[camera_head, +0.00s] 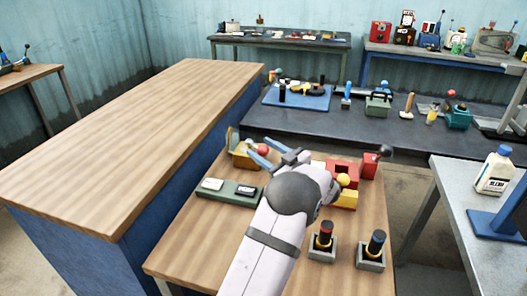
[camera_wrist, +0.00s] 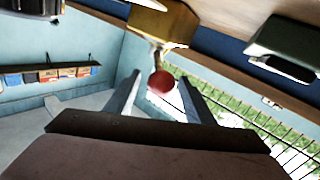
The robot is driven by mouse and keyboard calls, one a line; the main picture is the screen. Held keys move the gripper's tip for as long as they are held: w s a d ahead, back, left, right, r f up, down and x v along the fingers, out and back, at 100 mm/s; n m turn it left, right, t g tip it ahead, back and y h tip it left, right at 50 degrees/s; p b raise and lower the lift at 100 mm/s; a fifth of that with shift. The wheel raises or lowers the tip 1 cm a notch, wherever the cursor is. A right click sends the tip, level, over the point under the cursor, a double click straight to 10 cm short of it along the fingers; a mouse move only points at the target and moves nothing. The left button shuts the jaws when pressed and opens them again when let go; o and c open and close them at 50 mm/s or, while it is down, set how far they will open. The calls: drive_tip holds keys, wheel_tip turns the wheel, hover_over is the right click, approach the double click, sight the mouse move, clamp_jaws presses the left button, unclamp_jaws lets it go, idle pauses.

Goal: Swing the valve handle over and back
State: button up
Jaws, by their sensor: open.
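The valve is a yellow block (camera_head: 240,154) at the back left of the small wooden table. Its handle ends in a red ball knob (camera_head: 261,149). In the wrist view, the yellow block (camera_wrist: 158,25) is at the top, and a thin stem runs from it to the red knob (camera_wrist: 161,83). My gripper (camera_head: 258,145) is open, with its two fingers on either side of the knob; the wrist view also shows the gripper (camera_wrist: 160,76) around it. A gap shows between knob and each finger there. My arm hides part of the table.
Two dark-knobbed joystick boxes (camera_head: 322,243) sit at the front right. A long wooden bench (camera_head: 130,140) borders the left.

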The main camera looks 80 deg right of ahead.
wheel_tip(320, 180, up, 10)
drive_tip(key=shift+f, duration=0.15)
idle(0.3)
drive_tip(key=shift+c, duration=0.4)
